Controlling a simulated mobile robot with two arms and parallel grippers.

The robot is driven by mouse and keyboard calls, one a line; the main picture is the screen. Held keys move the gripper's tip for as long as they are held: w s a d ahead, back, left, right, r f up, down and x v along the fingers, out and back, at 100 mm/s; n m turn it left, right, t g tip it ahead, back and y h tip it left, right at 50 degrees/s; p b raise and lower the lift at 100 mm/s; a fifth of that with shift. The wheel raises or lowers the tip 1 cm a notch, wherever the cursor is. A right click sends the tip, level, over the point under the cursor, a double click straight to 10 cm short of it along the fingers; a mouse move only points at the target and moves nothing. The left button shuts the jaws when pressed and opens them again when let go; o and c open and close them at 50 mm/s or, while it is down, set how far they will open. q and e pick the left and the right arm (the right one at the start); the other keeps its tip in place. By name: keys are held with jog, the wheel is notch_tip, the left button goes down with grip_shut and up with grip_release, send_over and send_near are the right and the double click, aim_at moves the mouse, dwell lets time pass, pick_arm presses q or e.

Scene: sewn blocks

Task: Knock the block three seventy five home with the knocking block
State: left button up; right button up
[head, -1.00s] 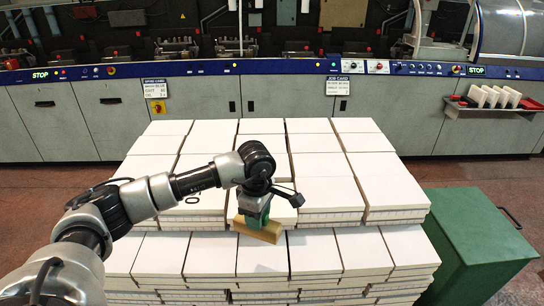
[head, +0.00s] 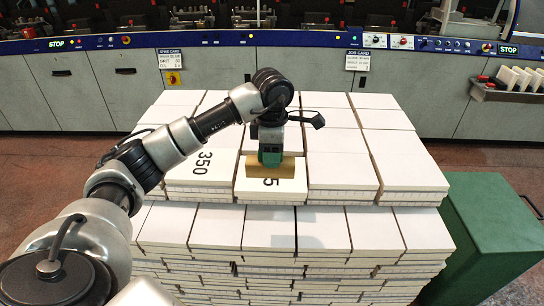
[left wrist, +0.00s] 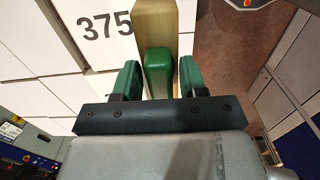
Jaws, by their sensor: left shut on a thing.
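The block three seventy five (head: 247,187) lies in the front row of the upper tier of white blocks. Its front edge juts out past its neighbours. Its number shows in full in the left wrist view (left wrist: 106,25) and partly in the head view. My left gripper (head: 270,153) is shut on the green handle (left wrist: 160,72) of the wooden knocking block (head: 290,169). The wooden part shows beside the number in the left wrist view (left wrist: 175,18). In the head view it covers part of the block's top; I cannot tell whether they touch. My right gripper is not in view.
A block marked 350 (head: 203,163) lies to the left. A lower tier of white blocks (head: 270,229) forms a step in front. A green box (head: 485,222) stands at the right. A grey machine with a blue control rail (head: 300,42) runs along the back.

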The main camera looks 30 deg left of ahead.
pick_arm(q)
jog(key=shift+s+r, duration=0.1)
jog(key=shift+a, duration=0.1)
jog(key=shift+f+b, duration=0.25)
jog(key=shift+b, duration=0.05)
notch_tip(320, 180, down, 14)
jog(key=b, duration=1)
jog(key=shift+r, duration=0.2)
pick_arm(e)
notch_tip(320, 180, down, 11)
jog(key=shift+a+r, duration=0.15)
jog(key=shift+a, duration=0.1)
